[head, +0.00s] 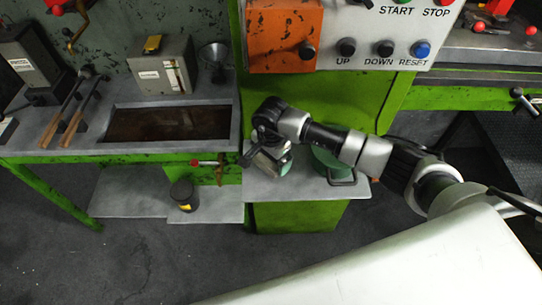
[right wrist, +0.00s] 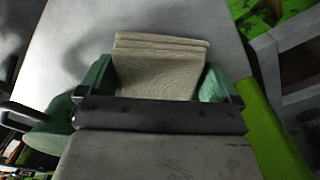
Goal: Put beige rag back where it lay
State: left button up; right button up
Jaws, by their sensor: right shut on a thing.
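The beige rag (right wrist: 160,72) is a folded, ribbed cloth. In the right wrist view it sits between the two green fingers of my right gripper (right wrist: 160,88), which is shut on it. In the head view my right gripper (head: 272,165) is over the grey shelf (head: 260,190) at the front of the green press, and the rag is mostly hidden by it. A shadow lies on the shelf beside the rag; I cannot tell if the rag touches the shelf. My left gripper is not in view.
A green mug-like container (head: 330,165) with a dark handle stands on the same shelf, close right of my gripper. A dark tin (head: 184,194) stands on the lower shelf to the left. The orange box (head: 284,38) and button panel (head: 385,35) are above.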

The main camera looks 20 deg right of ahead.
dwell(0.3)
jog(key=shift+f+b, duration=0.35)
jog(key=shift+b, duration=0.05)
dwell(0.5)
jog(key=o, duration=0.5)
